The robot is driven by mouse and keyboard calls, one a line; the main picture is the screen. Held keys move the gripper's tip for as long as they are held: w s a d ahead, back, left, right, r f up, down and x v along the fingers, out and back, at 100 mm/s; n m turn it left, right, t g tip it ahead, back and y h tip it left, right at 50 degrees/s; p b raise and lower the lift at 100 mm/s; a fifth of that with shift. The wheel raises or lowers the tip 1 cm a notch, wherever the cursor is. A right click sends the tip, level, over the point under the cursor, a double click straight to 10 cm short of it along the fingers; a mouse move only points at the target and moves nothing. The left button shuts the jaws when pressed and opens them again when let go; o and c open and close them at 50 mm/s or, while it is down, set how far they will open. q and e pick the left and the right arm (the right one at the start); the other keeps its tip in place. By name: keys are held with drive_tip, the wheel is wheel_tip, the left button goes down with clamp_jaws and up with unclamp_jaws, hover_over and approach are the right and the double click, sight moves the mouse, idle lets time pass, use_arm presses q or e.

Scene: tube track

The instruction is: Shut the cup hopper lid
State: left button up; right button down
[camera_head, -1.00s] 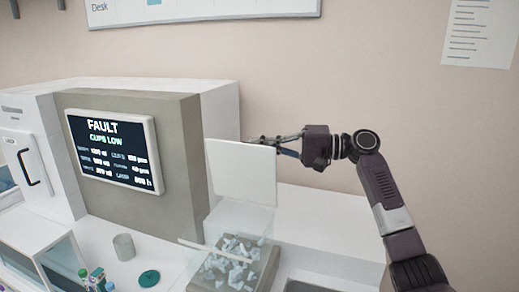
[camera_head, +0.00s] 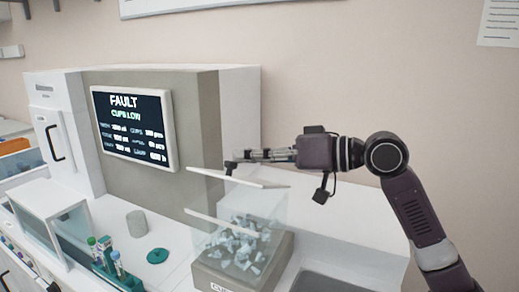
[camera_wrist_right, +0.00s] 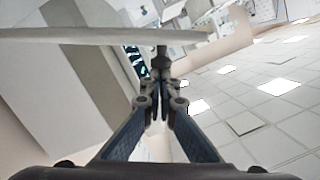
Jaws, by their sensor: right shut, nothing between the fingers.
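The cup hopper (camera_head: 262,211) is a clear box holding crumpled pale pieces, on a grey-brown base right of the machine. Its white lid (camera_head: 238,179) shows nearly edge-on above the box, tilted forward, with a gap to the front rim (camera_head: 213,218). In the right wrist view the lid (camera_wrist_right: 75,37) is a pale band across the top. My right gripper (camera_head: 232,165) is shut and empty, its fingertips just behind and above the lid at its left part. Whether they touch it is unclear. The fingers (camera_wrist_right: 160,95) are together in the wrist view. My left gripper is out of view.
The machine's screen (camera_head: 134,127) reads FAULT, CUPS LOW. A grey cup (camera_head: 136,223), a green disc (camera_head: 157,256) and a rack of tubes (camera_head: 115,267) stand left of the hopper. A white counter block (camera_head: 345,230) lies to the right. Open air surrounds the arm.

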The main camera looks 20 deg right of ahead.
drive_tip(key=f+n+b, duration=0.1)
drive_tip(key=s+a+f+n, duration=0.1)
drive_tip(key=f, duration=0.1)
drive_tip(key=s+a+f+n+h+b, duration=0.1)
drive_tip(key=f, duration=0.1)
drive_tip(key=shift+s+a+t+b, duration=0.1)
drive_tip(key=shift+a+t+b, duration=0.15)
drive_tip(key=shift+t+b, duration=0.05)
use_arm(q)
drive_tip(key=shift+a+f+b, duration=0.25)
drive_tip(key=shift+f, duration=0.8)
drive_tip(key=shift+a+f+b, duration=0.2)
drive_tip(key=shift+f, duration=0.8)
use_arm(e)
drive_tip(key=shift+s+a+f+n, duration=0.15)
drive_tip(key=shift+f+n, duration=0.25)
drive_tip(key=shift+f, duration=0.05)
drive_tip(key=shift+s+a+f+n, duration=0.1)
drive_tip(key=shift+a+f+n, duration=0.05)
drive_tip(key=shift+f+n, duration=0.3)
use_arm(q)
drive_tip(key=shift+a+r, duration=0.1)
